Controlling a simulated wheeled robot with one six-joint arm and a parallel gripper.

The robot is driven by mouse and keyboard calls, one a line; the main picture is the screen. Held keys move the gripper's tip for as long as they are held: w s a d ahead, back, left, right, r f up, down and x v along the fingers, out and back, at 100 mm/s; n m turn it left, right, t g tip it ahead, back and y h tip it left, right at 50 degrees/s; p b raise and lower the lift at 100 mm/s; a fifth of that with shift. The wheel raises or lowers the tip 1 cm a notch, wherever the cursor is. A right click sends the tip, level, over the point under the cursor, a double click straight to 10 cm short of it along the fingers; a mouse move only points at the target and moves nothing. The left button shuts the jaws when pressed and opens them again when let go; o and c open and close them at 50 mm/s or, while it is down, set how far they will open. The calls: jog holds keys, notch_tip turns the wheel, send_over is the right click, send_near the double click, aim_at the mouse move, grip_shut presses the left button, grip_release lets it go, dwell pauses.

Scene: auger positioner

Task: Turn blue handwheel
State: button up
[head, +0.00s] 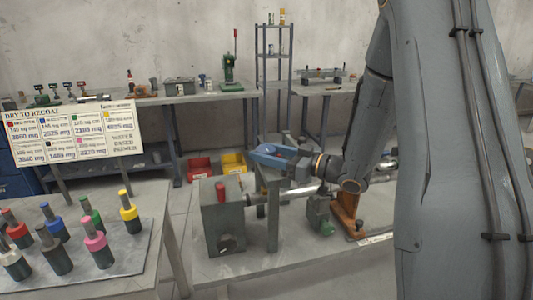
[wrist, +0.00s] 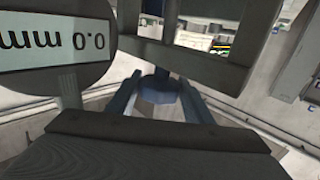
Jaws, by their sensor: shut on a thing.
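My gripper (head: 268,154) reaches left over a machine with a grey boxy housing (head: 222,225) in the head view. In the wrist view its two dark blue-grey fingers (wrist: 160,105) stand on either side of a blue part, which looks like the blue handwheel (wrist: 160,84). The gripper is shut on it. Most of the wheel is hidden by the fingers and the gripper body, and I cannot tell its turn angle.
A bench at the left holds several colour-topped cylinders (head: 60,258) and a sign board (head: 75,133). A red bin (head: 199,168) and a yellow bin (head: 233,163) sit on the floor behind. A grey frame (wrist: 190,55) stands close past the fingers. My arm covers the right side.

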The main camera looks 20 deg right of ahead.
aim_at(275, 154)
jog(key=shift+w+r, duration=0.1)
jog(key=shift+r, duration=0.05)
jog(key=o, duration=1)
jog(key=shift+d, duration=0.1)
jog(key=shift+s+d, duration=0.25)
jog(key=shift+s, duration=0.05)
jog(key=shift+b+v, duration=0.9)
jog(key=shift+v, duration=2.55)
